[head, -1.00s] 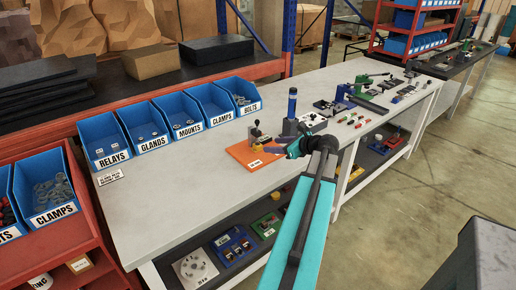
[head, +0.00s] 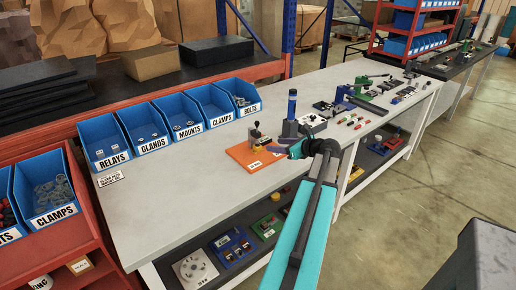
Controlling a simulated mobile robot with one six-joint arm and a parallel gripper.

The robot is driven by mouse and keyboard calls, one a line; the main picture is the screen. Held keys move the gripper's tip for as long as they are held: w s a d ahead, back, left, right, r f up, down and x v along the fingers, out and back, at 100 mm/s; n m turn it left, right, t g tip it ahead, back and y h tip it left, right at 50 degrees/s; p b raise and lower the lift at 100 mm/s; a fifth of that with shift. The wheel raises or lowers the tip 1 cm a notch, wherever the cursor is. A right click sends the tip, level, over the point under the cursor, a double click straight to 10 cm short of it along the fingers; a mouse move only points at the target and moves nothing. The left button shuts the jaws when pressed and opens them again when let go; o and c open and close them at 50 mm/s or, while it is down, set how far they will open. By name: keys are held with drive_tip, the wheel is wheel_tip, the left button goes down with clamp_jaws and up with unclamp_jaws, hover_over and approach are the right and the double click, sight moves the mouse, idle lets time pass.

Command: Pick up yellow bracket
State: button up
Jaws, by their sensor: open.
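An orange base plate (head: 243,154) with a white label lies on the grey bench. A small fixture with a black knob stands on it, and a small yellow part (head: 256,143), perhaps the yellow bracket, shows at this fixture. My gripper (head: 277,148) is at the end of my turquoise arm, over the right side of the orange plate. Its purple-grey fingers point left toward the yellow part, and a gap seems to lie between them. The jaws are open and look empty. The fingertips are too small to tell whether they touch anything.
A blue-topped post (head: 292,104) stands on a grey base right behind my gripper. Blue bins (head: 156,148) labelled relays, glands, mounts, clamps and bolts line the bench's back left. The bench front left is clear. A green press (head: 364,80) and small parts stand farther right.

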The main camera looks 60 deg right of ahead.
sight(257, 148)
drive_tip(key=shift+p+x, duration=0.4)
drive_tip(key=shift+x, duration=2.3)
drive_tip(key=shift+w+d+f+p, duration=0.1)
drive_tip(key=shift+w+f+p, duration=0.15)
drive_tip(key=shift+w, duration=0.3)
drive_tip(key=shift+p+x, duration=0.65)
drive_tip(key=shift+x, duration=1.3)
clamp_jaws()
